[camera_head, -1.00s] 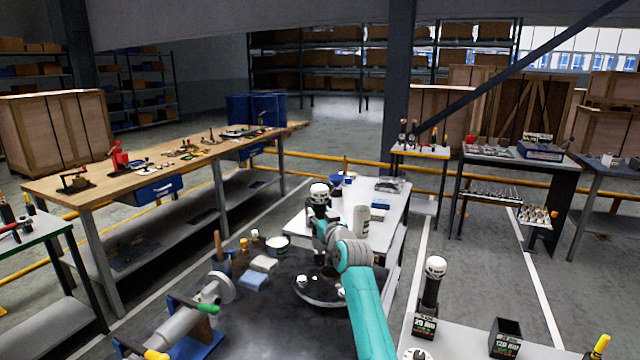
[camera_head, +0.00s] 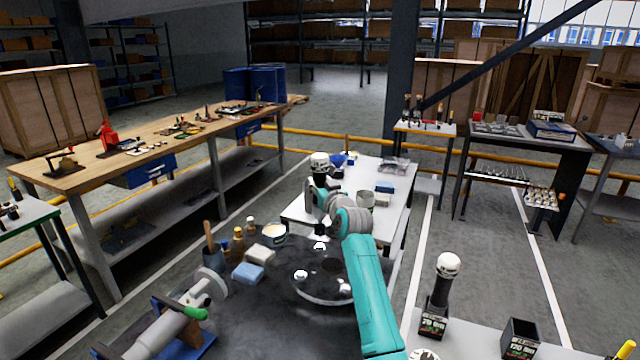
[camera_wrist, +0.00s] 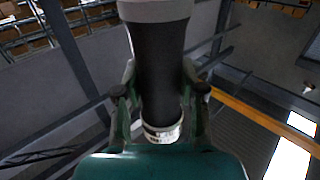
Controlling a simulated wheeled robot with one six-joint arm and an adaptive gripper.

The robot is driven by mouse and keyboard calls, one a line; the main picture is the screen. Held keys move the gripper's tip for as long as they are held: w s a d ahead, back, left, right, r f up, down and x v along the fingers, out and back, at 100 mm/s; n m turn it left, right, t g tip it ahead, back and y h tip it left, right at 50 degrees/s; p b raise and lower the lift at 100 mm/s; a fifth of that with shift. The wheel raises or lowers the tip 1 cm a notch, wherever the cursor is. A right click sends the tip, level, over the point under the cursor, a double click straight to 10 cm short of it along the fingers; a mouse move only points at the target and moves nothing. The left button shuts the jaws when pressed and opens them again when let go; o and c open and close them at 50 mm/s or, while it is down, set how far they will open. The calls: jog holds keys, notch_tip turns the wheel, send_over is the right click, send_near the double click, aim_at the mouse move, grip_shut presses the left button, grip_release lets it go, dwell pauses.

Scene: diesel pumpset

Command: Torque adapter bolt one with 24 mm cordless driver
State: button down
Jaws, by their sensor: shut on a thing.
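My gripper (camera_head: 321,197) is shut around the black body of a cordless driver (camera_head: 320,180) with a white cap. The driver stands roughly upright. In the wrist view, its dark cylinder (camera_wrist: 160,65) runs between both fingers of my gripper (camera_wrist: 160,100), with a pale ring at its lower end. A round metal adapter plate (camera_head: 318,291) lies on the dark table, with shiny bolt heads (camera_head: 300,275) around a dark central hole. The driver's lower end is above the plate's far side, near a far bolt head (camera_head: 320,246); contact cannot be told.
Another white-capped driver (camera_head: 437,297) stands in a labelled holder at the right, beside an empty holder (camera_head: 520,339). A blue sponge (camera_head: 248,272), a tin (camera_head: 274,234) and bottles crowd the dark table's left. A white table (camera_head: 297,212) stands behind.

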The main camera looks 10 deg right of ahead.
jog(key=shift+f, duration=3.05)
dwell(1.5)
jog(key=shift+r, duration=0.1)
